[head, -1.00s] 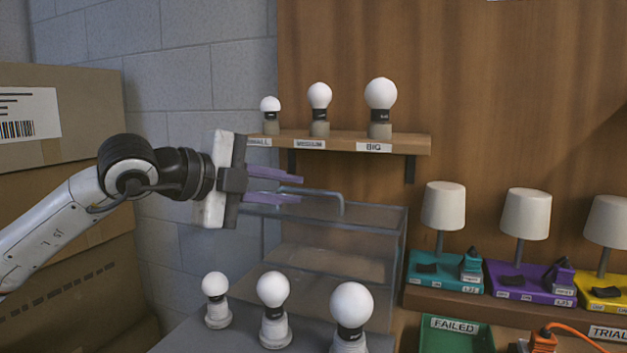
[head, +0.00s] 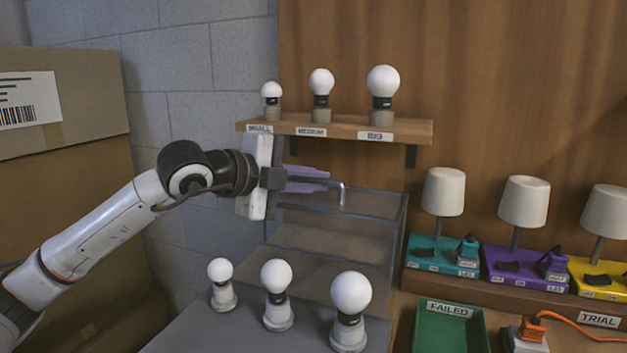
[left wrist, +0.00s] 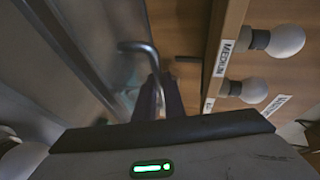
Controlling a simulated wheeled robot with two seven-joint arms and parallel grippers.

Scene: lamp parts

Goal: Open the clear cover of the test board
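The test board's clear cover (head: 372,203) is a see-through box top with a grey frame, left of the lamps in the head view. It looks down. A grey bent handle (head: 343,193) stands at its top; it shows in the left wrist view too (left wrist: 138,47). My left gripper (head: 329,180) has its purple fingers above and below the handle's bar, with almost no gap, and looks shut on it. In the left wrist view the fingers (left wrist: 160,98) lie around the handle's near end, partly hidden by the gripper body. My right gripper is not in view.
A wooden shelf (head: 424,131) with three bulbs hangs close behind and above the handle. Three bulbs stand on the grey surface (head: 205,325) in front. Three lamps stand at right, with a green FAILED tray (head: 452,325) before them. Cardboard boxes (head: 70,150) stand at left.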

